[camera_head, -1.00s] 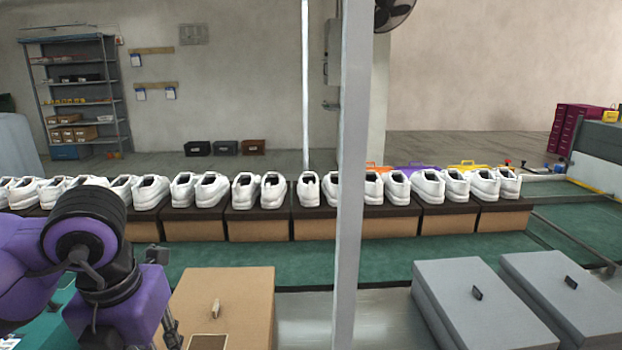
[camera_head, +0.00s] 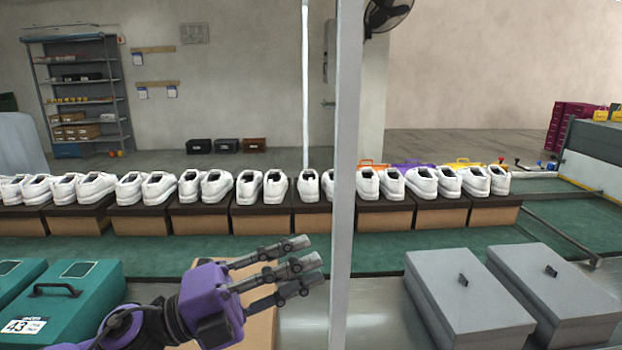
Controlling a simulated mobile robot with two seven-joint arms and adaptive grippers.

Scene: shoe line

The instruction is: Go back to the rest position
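My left gripper (camera_head: 313,264) is purple with dark grey jointed fingers. It reaches in from the lower left and points right, in front of the conveyor. Its fingers are spread apart and nothing is between them. It hangs over a tan cardboard box (camera_head: 262,325), hiding part of it. My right gripper is not in view.
Pairs of white shoes (camera_head: 250,187) stand on dark-topped boxes along the green conveyor (camera_head: 200,247). Teal boxes (camera_head: 82,303) lie at lower left, grey lidded boxes (camera_head: 468,305) at lower right. A grey post (camera_head: 345,150) rises just right of my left gripper.

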